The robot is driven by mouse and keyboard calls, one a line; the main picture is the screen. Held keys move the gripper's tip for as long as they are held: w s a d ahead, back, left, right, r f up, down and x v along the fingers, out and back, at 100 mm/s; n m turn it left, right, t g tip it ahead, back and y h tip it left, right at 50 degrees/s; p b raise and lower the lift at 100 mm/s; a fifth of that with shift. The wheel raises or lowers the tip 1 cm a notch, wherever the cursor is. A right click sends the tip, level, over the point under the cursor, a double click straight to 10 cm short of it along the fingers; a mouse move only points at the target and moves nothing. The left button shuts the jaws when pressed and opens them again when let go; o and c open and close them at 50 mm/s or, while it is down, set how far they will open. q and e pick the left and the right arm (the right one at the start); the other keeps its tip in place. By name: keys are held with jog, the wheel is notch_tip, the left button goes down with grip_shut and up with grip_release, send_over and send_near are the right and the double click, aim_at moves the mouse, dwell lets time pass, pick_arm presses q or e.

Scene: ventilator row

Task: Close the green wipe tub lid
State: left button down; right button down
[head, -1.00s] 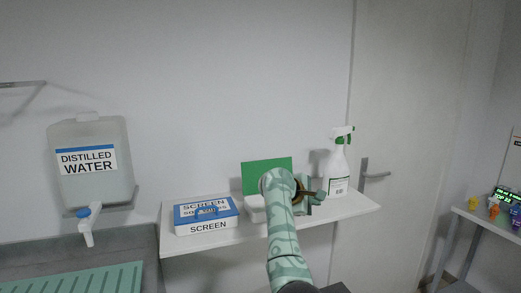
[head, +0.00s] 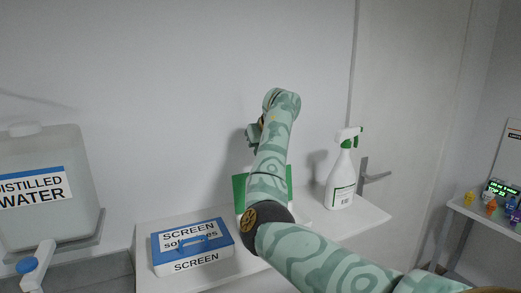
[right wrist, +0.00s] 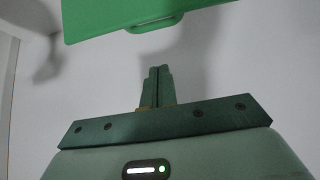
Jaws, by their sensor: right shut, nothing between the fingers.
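The green wipe tub's lid (head: 239,190) stands open and upright at the back of the shelf in the head view, mostly hidden behind my right arm. A little of the white tub (head: 303,216) shows beside the arm. In the right wrist view the green lid (right wrist: 130,18) fills the top, with a small tab on its lower edge. My right gripper (right wrist: 157,70) is shut and empty, its fingertips pointing toward the lid and apart from it in the picture. In the head view this gripper (head: 253,134) is above the lid, near the wall, partly hidden by its wrist. My left gripper is out of view.
A blue-lidded screen wipe box (head: 192,247) sits left on the white shelf (head: 360,220). A spray bottle (head: 341,175) stands to the right. A distilled water container (head: 45,185) is at far left. The wall above the shelf is clear.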

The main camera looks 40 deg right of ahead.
jog(key=shift+w+d+f+p, duration=0.1)
jog(key=shift+f+p, duration=0.1)
jog(key=shift+f, duration=1.15)
jog(key=shift+w+f+p, duration=0.1)
jog(key=shift+f+p, duration=0.1)
jog(key=shift+f, duration=1.1)
